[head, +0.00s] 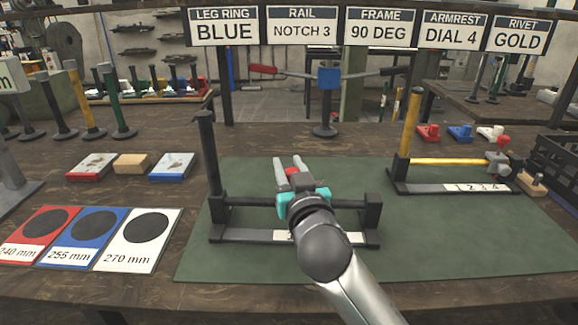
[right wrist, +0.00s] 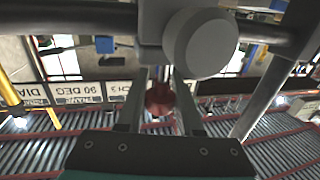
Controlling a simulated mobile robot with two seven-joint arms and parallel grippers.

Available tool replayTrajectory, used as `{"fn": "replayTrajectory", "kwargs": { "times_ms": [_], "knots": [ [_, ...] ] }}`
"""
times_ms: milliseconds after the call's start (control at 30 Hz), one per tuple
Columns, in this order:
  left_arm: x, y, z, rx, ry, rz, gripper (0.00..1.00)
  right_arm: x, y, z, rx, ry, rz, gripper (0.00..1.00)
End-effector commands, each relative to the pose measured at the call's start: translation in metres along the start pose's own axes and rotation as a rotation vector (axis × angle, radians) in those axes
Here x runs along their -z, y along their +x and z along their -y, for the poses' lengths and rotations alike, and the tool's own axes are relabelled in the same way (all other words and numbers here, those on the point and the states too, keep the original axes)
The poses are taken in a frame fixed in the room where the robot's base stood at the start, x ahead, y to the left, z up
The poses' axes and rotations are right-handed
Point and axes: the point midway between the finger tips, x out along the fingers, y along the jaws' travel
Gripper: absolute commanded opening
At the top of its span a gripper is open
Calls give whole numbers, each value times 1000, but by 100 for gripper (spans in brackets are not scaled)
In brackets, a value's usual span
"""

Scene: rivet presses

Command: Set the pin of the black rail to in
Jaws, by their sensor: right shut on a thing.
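The black rail (head: 240,201) runs level between a tall black post on the left and a short black post on the right, above a black base with a pale scale strip. The red pin knob (head: 292,171) shows between the fingers of my right gripper (head: 290,162), above the middle of the rail. In the right wrist view the red knob (right wrist: 160,98) sits between the two fingers, just below a grey round part (right wrist: 198,44). My right gripper is shut on the knob. My gripper and arm hide the middle of the rail. I cannot tell how deep the pin sits. My left gripper is not in view.
A yellow rail (head: 445,162) on a numbered base stands to the right, with a black crate (head: 556,160) beyond it. Red, blue and white cards (head: 75,257) lie at the left. The green mat (head: 440,240) is clear at the front right.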

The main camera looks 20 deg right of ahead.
Motion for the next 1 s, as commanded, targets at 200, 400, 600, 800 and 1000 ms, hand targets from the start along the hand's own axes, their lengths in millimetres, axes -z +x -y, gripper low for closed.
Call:
{"fn": "replayTrajectory", "kwargs": {
  "times_ms": [200,400,600,800,1000],
  "knots": [
    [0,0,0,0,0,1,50,0,0,0,1,0,1,0],
    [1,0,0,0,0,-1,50,-15,0,0,-1,3,4,0],
    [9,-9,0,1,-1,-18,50,-22,0,0,-1,1,5,0],
    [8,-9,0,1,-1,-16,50,-24,0,0,-1,0,8,42],
    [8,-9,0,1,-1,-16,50,-22,0,0,-1,0,4,64]
  ]
}}
